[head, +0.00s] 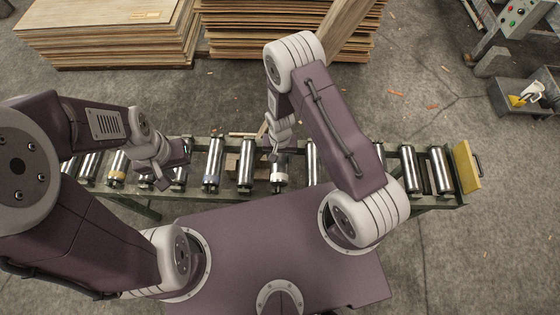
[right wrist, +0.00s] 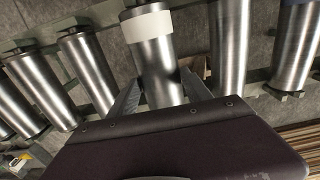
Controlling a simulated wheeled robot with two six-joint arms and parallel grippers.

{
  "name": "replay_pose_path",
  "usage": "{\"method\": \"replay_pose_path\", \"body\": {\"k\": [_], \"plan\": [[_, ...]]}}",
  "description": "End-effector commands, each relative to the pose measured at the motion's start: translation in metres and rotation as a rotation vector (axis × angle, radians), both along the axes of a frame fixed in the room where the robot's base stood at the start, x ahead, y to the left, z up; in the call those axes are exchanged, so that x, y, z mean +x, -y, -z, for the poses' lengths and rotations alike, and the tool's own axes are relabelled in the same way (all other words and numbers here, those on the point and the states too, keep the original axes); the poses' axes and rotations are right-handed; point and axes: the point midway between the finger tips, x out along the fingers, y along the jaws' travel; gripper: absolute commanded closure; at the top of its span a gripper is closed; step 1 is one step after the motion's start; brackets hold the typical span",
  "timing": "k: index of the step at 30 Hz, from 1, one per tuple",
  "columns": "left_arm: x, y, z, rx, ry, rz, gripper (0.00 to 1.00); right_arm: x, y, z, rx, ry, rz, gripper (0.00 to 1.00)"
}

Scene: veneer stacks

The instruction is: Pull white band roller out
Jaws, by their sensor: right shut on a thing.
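The white band roller (right wrist: 157,62) is a steel cylinder with a white band near one end. It sits in the conveyor rack; in the head view the roller (head: 280,178) is partly hidden by my right gripper. My right gripper (right wrist: 160,92) has a finger on each side of the roller and is shut on it, away from the band. In the head view this gripper (head: 273,150) reaches down over the roller's far end. My left gripper (head: 172,172) hangs over rollers further left; its fingers are too unclear to tell open from shut.
The rack (head: 440,200) holds several other rollers, including a blue-banded one (head: 212,165) and a yellow-banded one (head: 117,165). A yellow end board (head: 467,167) closes its right end. Veneer stacks (head: 110,35) stand behind. A grey bin (head: 515,98) lies far right.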

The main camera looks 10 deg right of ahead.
Motion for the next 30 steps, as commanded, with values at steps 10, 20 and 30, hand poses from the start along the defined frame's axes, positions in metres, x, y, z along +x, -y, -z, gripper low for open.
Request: {"method": "replay_pose_path", "body": {"k": [10, 20, 30], "plan": [[0.000, 0.000, -0.018, 0.000, 0.000, 0.000, 0.64, 0.001, 0.000, -0.021, 0.000, 0.002, 0.000, 1.00], [0.000, 0.000, -0.036, 0.000, 0.000, 0.000, 0.64, 0.000, 0.000, -0.042, 0.000, 0.001, 0.000, 1.00], [0.000, 0.000, -0.034, 0.000, 0.000, 0.000, 0.64, 0.008, 0.003, -0.050, 0.001, 0.004, 0.001, 1.00]]}}
